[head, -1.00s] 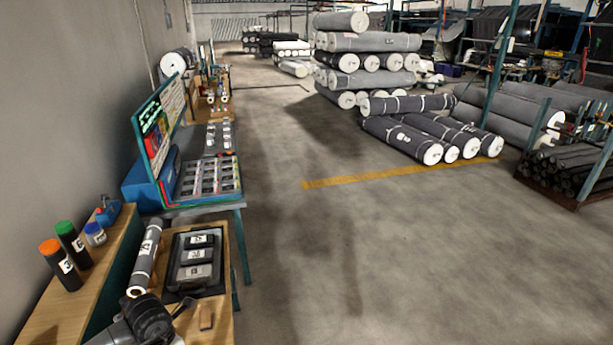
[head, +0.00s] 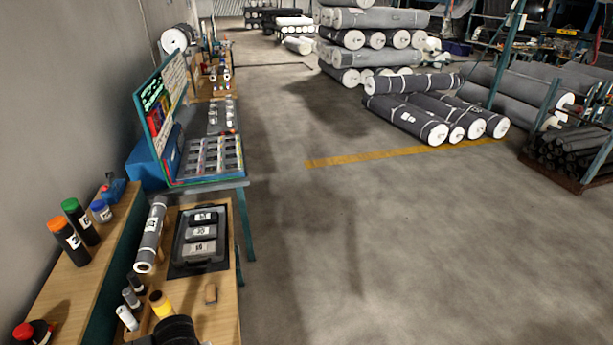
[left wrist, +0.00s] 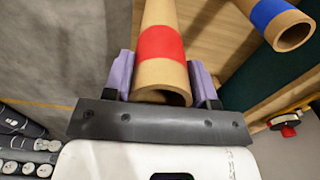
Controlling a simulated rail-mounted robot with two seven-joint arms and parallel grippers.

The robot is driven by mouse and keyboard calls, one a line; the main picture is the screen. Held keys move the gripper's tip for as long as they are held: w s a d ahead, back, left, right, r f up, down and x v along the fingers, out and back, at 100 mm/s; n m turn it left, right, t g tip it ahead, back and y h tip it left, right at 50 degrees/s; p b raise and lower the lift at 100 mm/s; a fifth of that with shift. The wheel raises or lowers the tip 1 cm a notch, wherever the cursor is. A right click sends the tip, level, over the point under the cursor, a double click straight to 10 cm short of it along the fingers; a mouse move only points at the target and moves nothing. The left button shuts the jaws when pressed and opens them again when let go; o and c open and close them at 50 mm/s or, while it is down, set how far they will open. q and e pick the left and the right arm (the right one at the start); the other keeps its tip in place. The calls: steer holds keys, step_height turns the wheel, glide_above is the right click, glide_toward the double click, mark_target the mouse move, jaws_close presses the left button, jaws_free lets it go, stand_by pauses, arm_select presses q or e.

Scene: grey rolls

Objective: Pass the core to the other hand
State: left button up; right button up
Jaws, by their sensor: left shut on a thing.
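A cardboard core (left wrist: 160,45) with a red band fills the middle of the left wrist view, its open end towards the camera. My left gripper (left wrist: 163,84) is shut on it, with a purple finger pad on each side of the tube. The head view does not clearly show this grip; only a dark part of my arm shows at its bottom edge. My right gripper is in neither current view.
Another core with a blue band (left wrist: 276,16) is close by in the left wrist view. In the head view, the wooden bench (head: 222,320) bears a grey roll (head: 151,235), a black tray (head: 178,268) and a yellow-banded tube (head: 160,303). Open floor lies right.

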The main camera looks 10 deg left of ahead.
arm_select(q)
steer(key=w+d+r+m, duration=0.2)
steer(key=d+r+m, duration=0.3)
steer(key=d+r, duration=0.25)
steer(key=w+d+r+m, duration=0.1)
steer(key=w+r, duration=0.2)
steer(key=r, duration=0.4)
steer(key=w+d+r, duration=0.1)
steer(key=w+r, duration=0.3)
steer(key=r, duration=0.3)
steer(key=s+r+p, duration=0.8)
steer(key=s+p, duration=0.1)
steer(key=p, duration=0.3)
steer(key=shift+d+r, duration=0.2)
steer(key=shift+d, duration=0.1)
